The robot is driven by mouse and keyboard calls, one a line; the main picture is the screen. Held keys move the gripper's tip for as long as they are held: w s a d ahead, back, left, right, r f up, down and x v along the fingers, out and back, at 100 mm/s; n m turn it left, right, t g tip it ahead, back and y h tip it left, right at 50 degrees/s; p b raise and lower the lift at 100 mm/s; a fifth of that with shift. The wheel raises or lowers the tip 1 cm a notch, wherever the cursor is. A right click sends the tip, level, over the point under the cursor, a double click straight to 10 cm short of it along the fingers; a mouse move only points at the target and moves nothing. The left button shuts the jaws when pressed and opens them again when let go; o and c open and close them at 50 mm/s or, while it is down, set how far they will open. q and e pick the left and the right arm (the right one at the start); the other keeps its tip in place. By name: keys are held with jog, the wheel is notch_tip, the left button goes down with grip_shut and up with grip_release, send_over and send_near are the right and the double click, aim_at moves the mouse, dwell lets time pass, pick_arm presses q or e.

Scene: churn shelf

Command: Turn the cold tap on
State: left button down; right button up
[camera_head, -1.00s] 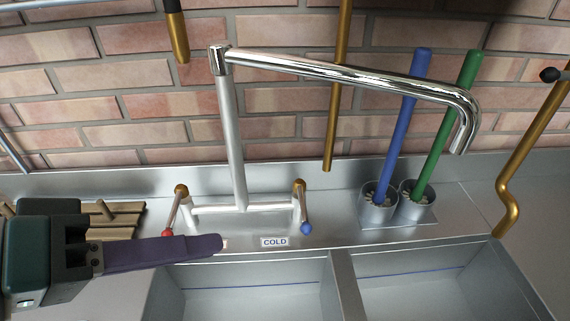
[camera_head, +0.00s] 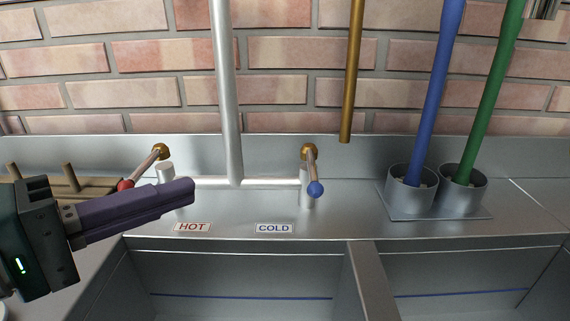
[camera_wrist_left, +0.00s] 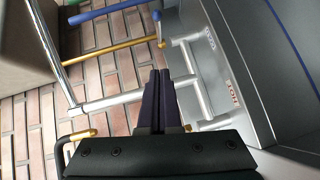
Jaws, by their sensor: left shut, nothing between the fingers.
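The cold tap handle (camera_head: 315,187) has a blue tip on a metal lever and stands at the right end of the tap's cross pipe, above the COLD label (camera_head: 273,228). Its blue tip also shows in the left wrist view (camera_wrist_left: 156,16). The hot tap handle (camera_head: 126,184) has a red tip, partly behind my left gripper. My left gripper (camera_head: 191,190) is shut and empty, its purple fingers in front of the hot side, left of the cold handle and apart from it. The fingers also show in the left wrist view (camera_wrist_left: 160,76). My right gripper is not in view.
The faucet's upright pipe (camera_head: 226,90) rises between the handles. A brass pipe (camera_head: 352,75) hangs right of it. Blue (camera_head: 434,90) and green (camera_head: 495,90) brushes stand in metal holders at right. A wooden rack (camera_head: 60,186) is behind the gripper. The sink (camera_head: 240,275) lies in front.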

pick_arm(q)
send_near(312, 168)
jog(key=x, duration=0.6)
jog(key=shift+w+a+f, duration=0.25)
jog(key=shift+a, duration=0.05)
dwell(0.3)
